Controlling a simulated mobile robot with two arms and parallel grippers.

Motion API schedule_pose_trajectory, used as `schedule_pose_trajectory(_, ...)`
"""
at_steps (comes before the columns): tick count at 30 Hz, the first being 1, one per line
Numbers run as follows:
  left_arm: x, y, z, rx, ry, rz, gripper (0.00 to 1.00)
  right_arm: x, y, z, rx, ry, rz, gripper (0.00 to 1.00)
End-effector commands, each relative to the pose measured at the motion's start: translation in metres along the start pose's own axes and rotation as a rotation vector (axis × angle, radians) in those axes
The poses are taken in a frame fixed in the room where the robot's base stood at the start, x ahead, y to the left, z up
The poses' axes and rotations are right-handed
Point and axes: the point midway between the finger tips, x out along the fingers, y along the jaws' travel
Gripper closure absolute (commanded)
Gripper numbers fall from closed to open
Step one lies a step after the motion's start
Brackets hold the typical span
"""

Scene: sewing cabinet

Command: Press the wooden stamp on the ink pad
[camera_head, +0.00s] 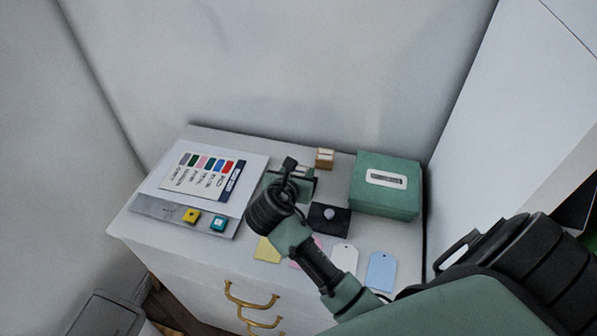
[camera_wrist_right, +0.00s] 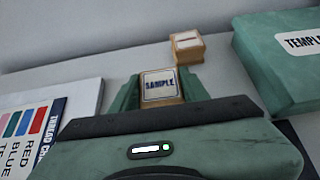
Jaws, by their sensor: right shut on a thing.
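My right gripper (camera_head: 291,180) is over the back middle of the cabinet top. In the right wrist view, its green fingers (camera_wrist_right: 158,92) are shut on a wooden stamp (camera_wrist_right: 160,88) with a white "SAMPLE" label facing the camera. In the head view, my wrist hides most of this stamp. A second wooden block (camera_head: 324,158) stands behind and to the right, apart from the gripper; it also shows in the right wrist view (camera_wrist_right: 187,46). A dark flat square (camera_head: 328,217) with a round grey knob, possibly the ink pad, lies to the right of my wrist. My left gripper is not in view.
A green box (camera_head: 385,184) stands at the back right. Several paper tags, including a blue one (camera_head: 381,271), line the front.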

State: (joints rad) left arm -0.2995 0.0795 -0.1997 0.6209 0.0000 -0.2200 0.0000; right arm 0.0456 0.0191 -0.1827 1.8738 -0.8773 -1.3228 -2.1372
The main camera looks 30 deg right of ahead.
Motion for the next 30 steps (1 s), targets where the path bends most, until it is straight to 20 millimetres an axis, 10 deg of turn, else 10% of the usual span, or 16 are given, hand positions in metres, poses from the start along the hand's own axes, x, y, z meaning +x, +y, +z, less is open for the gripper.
schedule_pose_trajectory(30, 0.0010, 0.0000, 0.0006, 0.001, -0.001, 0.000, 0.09, 0.0037, -0.0001, -0.0069, -0.002, 0.001, -0.001, 0.96)
